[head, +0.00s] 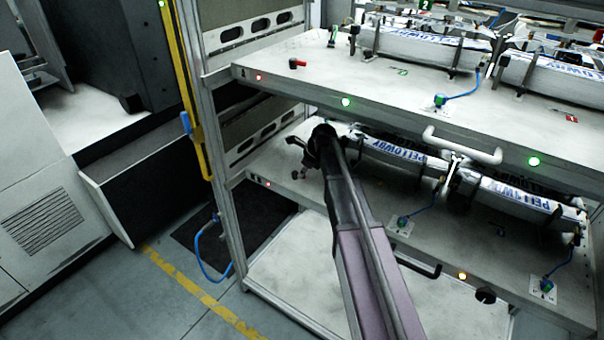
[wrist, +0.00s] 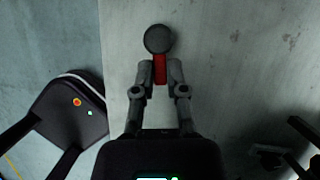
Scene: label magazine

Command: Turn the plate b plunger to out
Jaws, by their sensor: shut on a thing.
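The plunger shows in the wrist view as a dark round knob (wrist: 158,39) with a red lever (wrist: 161,70) running down from it. My gripper (wrist: 161,72) has its two fingers closed on the red lever, one on each side. In the head view my gripper (head: 303,163) is at the left end of the lower shelf plate (head: 315,197), and it and my arm largely hide the plunger there. A similar plunger with a red lever (head: 298,63) stands free on the upper shelf plate (head: 300,82). I cannot read which plate is b.
Label stacks (head: 395,153) in holders fill the back of the lower plate. A blue cable fitting (head: 402,221) and a black handle (head: 420,268) are right of my arm. A white handle (head: 465,147) sticks out from the upper plate. A metal post (head: 213,150) stands left.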

